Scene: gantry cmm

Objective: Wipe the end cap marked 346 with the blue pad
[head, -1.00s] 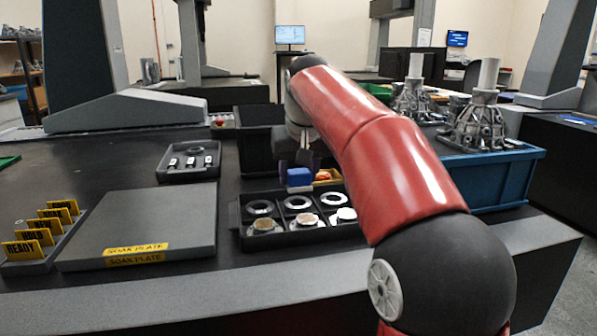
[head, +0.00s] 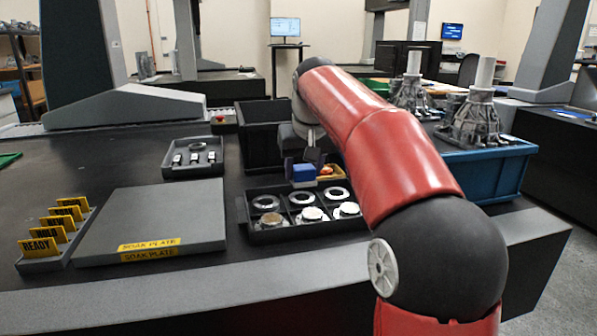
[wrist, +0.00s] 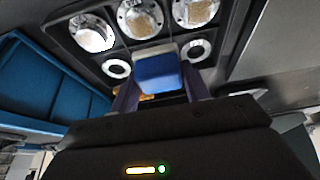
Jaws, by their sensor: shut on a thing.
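My gripper (head: 312,156) is shut on the blue pad (head: 302,172), with a finger on either side of it in the wrist view (wrist: 158,74). The pad is held just beyond the back edge of a dark compartment tray (head: 246,228), apart from the caps. The tray has a back row of pale rings and a front row of round end caps: left (head: 267,221), middle (head: 310,214) and right (head: 347,210). The left cap looks tan, the others paler. I cannot read any number, so I cannot tell which cap is 346.
A grey soak plate (head: 150,215) lies left of the tray, beside a rack of yellow signs (head: 50,238). A smaller parts tray (head: 193,172) and a black bin (head: 258,135) are behind. A blue crate (head: 490,175) with castings stands right.

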